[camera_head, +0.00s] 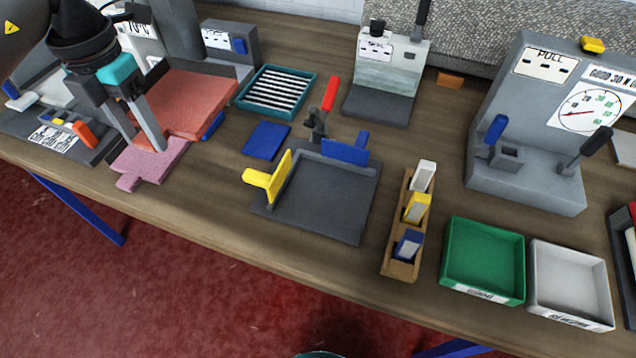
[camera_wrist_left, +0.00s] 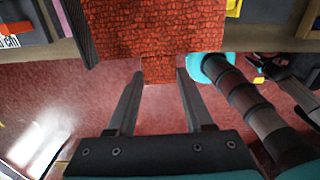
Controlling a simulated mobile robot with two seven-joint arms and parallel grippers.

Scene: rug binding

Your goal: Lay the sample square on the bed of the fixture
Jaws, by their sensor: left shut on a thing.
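The sample square is most likely the orange-red woven slab (camera_head: 190,100), which also fills the top middle of the left wrist view (camera_wrist_left: 155,28). In that view a narrow tab of it sits between the fingertips of my left gripper (camera_wrist_left: 159,72). In the head view my left gripper (camera_head: 148,146) points down at the slab's near left side, its grip partly hidden. A pink piece with a tab (camera_head: 165,160) shows below the fingers, near the front edge. The fixture's dark grey bed (camera_head: 325,205) is bare, to the right.
Yellow (camera_head: 270,180) and blue (camera_head: 345,151) stops border the bed, with a red-handled clamp (camera_head: 328,98) behind. A wooden rack (camera_head: 398,262) stands right of it, then green (camera_head: 484,258) and white (camera_head: 570,283) trays. A slatted teal tray (camera_head: 275,90) lies behind.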

